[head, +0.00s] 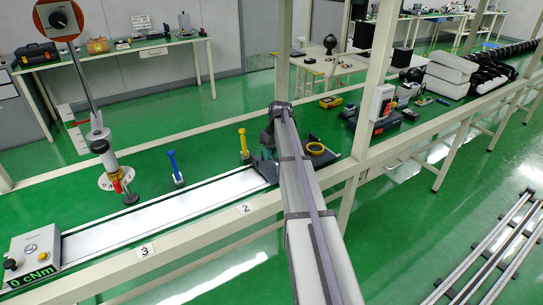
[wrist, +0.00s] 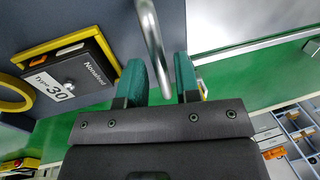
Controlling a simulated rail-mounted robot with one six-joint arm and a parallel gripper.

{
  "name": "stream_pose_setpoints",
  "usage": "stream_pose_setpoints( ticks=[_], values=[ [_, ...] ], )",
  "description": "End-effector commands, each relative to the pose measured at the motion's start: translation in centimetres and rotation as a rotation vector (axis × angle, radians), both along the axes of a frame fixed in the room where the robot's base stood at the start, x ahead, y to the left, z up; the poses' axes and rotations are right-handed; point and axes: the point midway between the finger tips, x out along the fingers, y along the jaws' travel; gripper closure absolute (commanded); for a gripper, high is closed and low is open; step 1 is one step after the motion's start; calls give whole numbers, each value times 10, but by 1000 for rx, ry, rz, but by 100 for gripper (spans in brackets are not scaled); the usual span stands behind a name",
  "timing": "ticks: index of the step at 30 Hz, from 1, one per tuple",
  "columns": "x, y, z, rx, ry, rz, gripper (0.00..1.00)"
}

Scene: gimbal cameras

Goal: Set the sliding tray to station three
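The sliding tray (head: 328,158) is a dark plate on the pale rail (head: 160,218), near the label 2 (head: 245,209) and partly hidden by my arm. In the wrist view its dark surface (wrist: 205,25) carries a black block marked Type-30 (wrist: 70,75). A bent metal handle (wrist: 152,40) runs between the green fingers of my gripper (wrist: 161,80). Narrow gaps seem to show beside the handle, so the fingers look open around it. The label 3 (head: 145,251) is farther left along the rail.
A box reading 0 cNm (head: 33,258) stands at the rail's left end. A blue-topped post (head: 174,168), a yellow-topped post (head: 243,142) and a device on a round dial (head: 110,165) stand behind the rail. The rail between box and tray looks clear. A frame upright (head: 370,80) stands right of my arm.

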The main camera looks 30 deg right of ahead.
Motion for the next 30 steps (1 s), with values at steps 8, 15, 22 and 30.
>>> stream_pose_setpoints(
  ticks=[8, 15, 22, 30],
  values=[
    [0, 0, 0, 0, 0, 0, 97],
    [0, 0, 0, 0, 0, 0, 100],
    [0, 1, 0, 0, 0, 0, 100],
    [-3, 22, 0, 0, 0, -4, 100]
  ],
)
